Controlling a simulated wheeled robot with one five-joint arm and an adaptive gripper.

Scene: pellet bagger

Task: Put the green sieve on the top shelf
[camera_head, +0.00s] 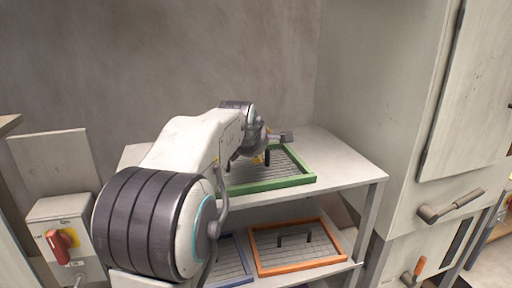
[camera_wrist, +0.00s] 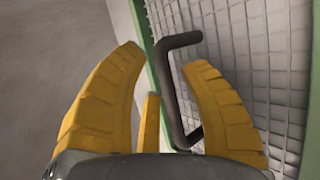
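The green sieve (camera_head: 270,184), a green frame with wire mesh, lies on the top shelf (camera_head: 345,168) of the rack in the head view. My arm hides its left and back parts. My gripper (camera_head: 262,158) is low over the sieve. In the wrist view, the sieve's mesh (camera_wrist: 240,50) fills the right side, with its green edge beside it. My gripper's yellow fingers (camera_wrist: 163,58) are spread apart. The sieve's dark bent handle (camera_wrist: 168,95) shows between them, nearer the right finger, with a gap to the left one. Contact with the right finger cannot be told.
An orange sieve (camera_head: 300,268) with dark handles and a blue sieve (camera_head: 233,262) lie on the lower shelf. A tall grey cabinet (camera_head: 395,110) with a handle stands close on the right. A control box with a red switch (camera_head: 62,243) is at left. The wall is behind.

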